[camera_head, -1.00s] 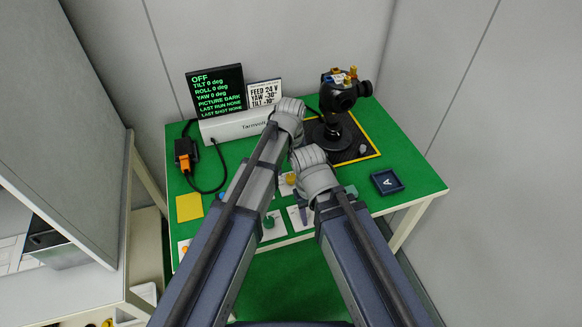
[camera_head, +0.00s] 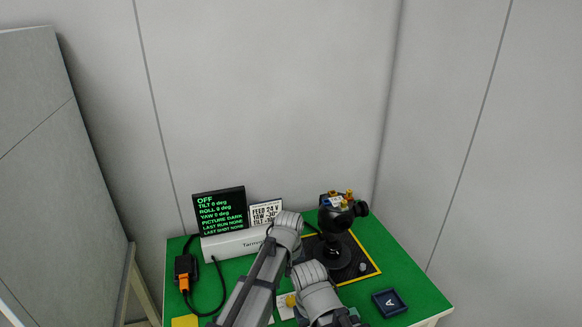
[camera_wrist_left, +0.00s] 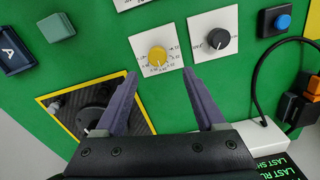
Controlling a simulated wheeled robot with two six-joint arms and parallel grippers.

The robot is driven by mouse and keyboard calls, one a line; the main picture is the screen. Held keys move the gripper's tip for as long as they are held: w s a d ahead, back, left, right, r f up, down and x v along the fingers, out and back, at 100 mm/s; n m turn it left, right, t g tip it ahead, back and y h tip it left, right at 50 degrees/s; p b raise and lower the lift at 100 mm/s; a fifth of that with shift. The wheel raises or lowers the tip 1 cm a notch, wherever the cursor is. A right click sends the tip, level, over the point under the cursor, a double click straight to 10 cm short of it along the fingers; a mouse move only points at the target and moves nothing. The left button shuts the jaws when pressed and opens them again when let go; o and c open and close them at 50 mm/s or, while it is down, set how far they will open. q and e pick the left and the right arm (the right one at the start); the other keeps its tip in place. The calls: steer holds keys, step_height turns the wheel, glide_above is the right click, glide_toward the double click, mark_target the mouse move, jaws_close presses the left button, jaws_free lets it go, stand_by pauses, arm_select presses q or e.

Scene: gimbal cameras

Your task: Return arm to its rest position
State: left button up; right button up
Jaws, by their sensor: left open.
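My left arm (camera_head: 262,277) reaches from the lower left over the green table, its grey joint in front of the white Tarnvolt unit (camera_head: 228,245). Its gripper is hidden in the head view. In the left wrist view my left gripper (camera_wrist_left: 160,74) is open and empty, its two fingers apart over the table. A yellow knob (camera_wrist_left: 158,54) on a white dial card lies just beyond and between the fingertips; I cannot tell whether they touch the card. My right arm (camera_head: 318,292) is beside the left one, bent over the table front; its gripper is not seen.
A black gimbal camera (camera_head: 338,212) stands on a yellow-edged mat (camera_head: 375,268) at the right. A display (camera_head: 218,208) reads OFF. A dark knob (camera_wrist_left: 217,40), a blue button (camera_wrist_left: 283,22) and a blue tray marked A (camera_head: 389,303) are nearby. Walls close the back and right.

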arm_select(q)
steer(key=s+a+m, duration=0.1)
steer(key=s+a, duration=0.5)
steer(key=a, duration=0.2)
steer(key=s+a, duration=0.6)
steer(key=a, duration=0.3)
steer(key=s+d+m, duration=0.1)
steer(key=d, duration=0.2)
steer(key=s+d+m, duration=0.1)
steer(key=s+d, duration=0.1)
steer(key=d, duration=0.2)
steer(key=s+d+m+y, duration=0.1)
steer(key=d+m, duration=0.1)
steer(key=d, duration=0.2)
steer(key=shift+s, duration=0.3)
steer(key=shift+s+d+r, duration=0.1)
steer(key=shift+s+d, duration=0.05)
steer(key=shift+d, duration=0.05)
